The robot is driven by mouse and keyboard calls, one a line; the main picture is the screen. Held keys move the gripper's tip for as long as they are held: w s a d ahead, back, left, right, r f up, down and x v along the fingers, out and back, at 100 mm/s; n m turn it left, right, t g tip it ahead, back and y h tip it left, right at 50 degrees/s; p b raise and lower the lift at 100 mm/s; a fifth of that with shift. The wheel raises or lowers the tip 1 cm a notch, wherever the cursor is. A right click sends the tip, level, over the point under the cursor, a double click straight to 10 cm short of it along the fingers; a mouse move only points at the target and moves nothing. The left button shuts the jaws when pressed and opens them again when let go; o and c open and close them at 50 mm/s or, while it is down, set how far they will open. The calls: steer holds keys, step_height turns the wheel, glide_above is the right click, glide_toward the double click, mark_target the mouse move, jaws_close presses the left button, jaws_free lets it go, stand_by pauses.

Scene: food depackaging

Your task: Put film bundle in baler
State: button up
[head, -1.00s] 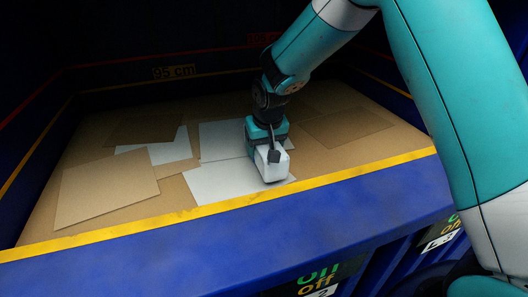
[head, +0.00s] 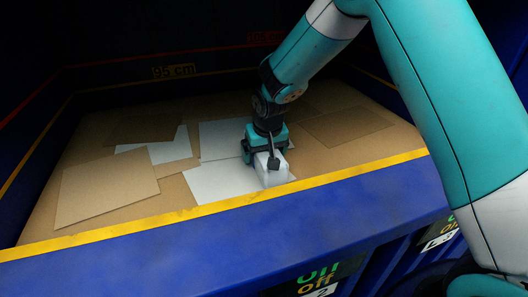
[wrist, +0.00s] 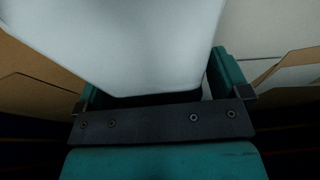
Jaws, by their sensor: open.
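The film bundle (head: 271,175) is a white block in the baler (head: 120,234), just behind its yellow-edged front rim. It is over a pale sheet on the cardboard layer. I cannot tell whether its underside touches the sheet. My gripper (head: 267,152) is right at the bundle's top, pointing down, with its jaws open. In the wrist view the bundle (wrist: 125,45) fills the upper middle, between the teal fingers and partly covering the left one. The bundle's far side is hidden.
Flat brown cardboard (head: 105,188) and pale sheets (head: 222,184) cover the baler floor. Dark blue walls with a "95 cm" mark (head: 174,72) enclose the left and back. The blue front wall, with on/off labels (head: 318,277), stands close before the gripper.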

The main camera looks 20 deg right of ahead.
steer(key=v, duration=1.1)
steer(key=shift+r, duration=0.3)
steer(key=s+a+r+n+g+y, duration=0.1)
steer(key=s+a+r+n+y, duration=0.1)
steer(key=s, duration=1.2)
steer(key=s+a+r+n+g+y, duration=0.2)
steer(key=s+n, duration=0.3)
steer(key=s, duration=1)
steer(key=shift+s+a+r, duration=0.2)
steer(key=shift+a+r, duration=0.2)
steer(key=shift+r, duration=0.3)
